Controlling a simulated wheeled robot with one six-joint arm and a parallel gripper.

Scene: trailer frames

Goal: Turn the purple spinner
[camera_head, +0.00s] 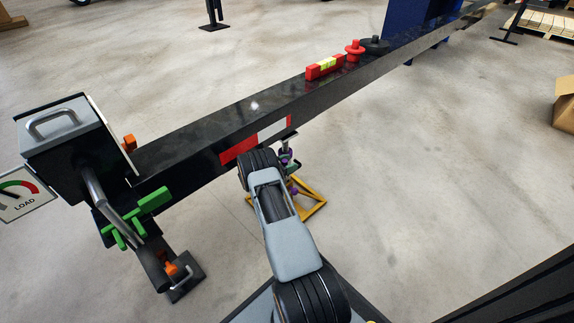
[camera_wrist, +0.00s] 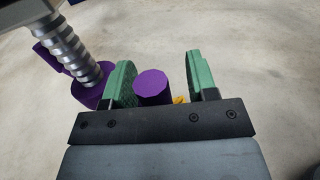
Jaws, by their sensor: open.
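The purple spinner shows in the wrist view as a round purple knob (camera_wrist: 153,87) and a purple part (camera_wrist: 92,97) around the foot of a ridged metal screw (camera_wrist: 75,52). My gripper (camera_wrist: 160,65) is open, with its two green fingers on either side of the knob. The knob sits closer to the left finger; I cannot tell if they touch. In the head view, small purple parts (camera_head: 293,190) show beside my arm, under the black beam (camera_head: 215,130). My arm hides much of the spinner there.
A yellow frame (camera_head: 312,207) stands on the floor below the spinner. The beam carries a red level (camera_head: 325,67) and a red knob (camera_head: 354,50). A grey box (camera_head: 65,135), green handles (camera_head: 150,203) and a load gauge (camera_head: 22,193) are at left. Floor at right is mostly clear.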

